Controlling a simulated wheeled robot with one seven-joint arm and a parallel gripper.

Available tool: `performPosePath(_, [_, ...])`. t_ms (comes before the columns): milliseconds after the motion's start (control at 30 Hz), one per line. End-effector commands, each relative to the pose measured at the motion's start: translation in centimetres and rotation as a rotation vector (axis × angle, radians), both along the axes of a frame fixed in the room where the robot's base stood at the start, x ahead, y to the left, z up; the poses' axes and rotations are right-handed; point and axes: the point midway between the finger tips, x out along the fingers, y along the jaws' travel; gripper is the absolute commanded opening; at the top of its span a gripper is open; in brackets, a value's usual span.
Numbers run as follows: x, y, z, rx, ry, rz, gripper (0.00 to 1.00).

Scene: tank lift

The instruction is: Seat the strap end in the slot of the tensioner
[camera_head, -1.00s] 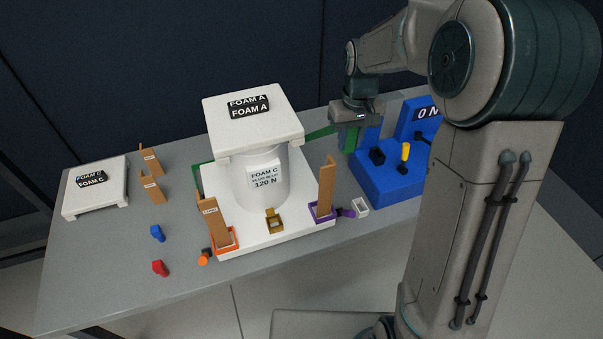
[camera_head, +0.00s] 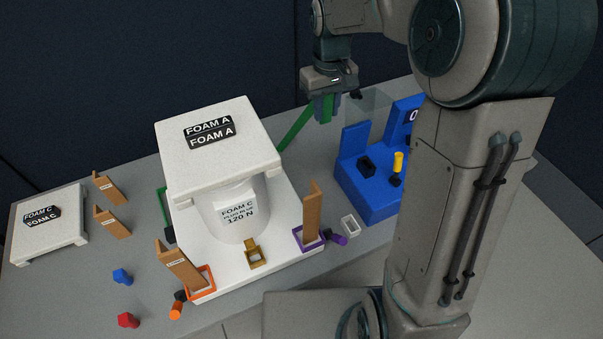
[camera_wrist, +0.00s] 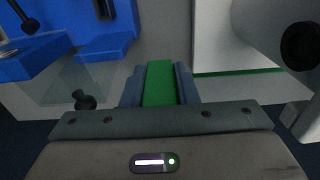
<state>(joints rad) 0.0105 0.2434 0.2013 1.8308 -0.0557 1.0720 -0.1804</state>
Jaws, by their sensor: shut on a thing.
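My gripper (camera_head: 325,108) is shut on the free end of a green strap (camera_head: 297,124), above the table and behind the white base. The strap slants from the base up to my fingers. In the wrist view the strap end (camera_wrist: 160,84) lies between both fingers (camera_wrist: 160,90), and a green stretch runs along the white base's edge. A blue unit (camera_head: 372,196), which looks like the tensioner, stands right of the base, with a yellow-topped lever (camera_head: 398,162) and a black block (camera_head: 366,166). I cannot make out its slot. The strap end is apart from it.
A white cap (camera_head: 215,150) labelled FOAM A tops a white cylinder (camera_head: 238,215) on the white base (camera_head: 230,285). Brown corner pieces (camera_head: 312,215), a second white cap (camera_head: 45,240) and small coloured pegs (camera_head: 123,276) lie around. A clear panel (camera_head: 368,106) stands behind the blue unit.

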Motion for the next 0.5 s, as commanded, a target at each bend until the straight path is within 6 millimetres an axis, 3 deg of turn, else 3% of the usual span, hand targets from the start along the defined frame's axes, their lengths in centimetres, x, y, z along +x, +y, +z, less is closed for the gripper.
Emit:
performPosePath(33, [-0.2, 0.2, -1.7, -0.001, 0.007, 0.005, 0.01])
performPosePath(500, [-0.2, 0.3, -14.5, 0.0, 0.008, 0.007, 0.01])
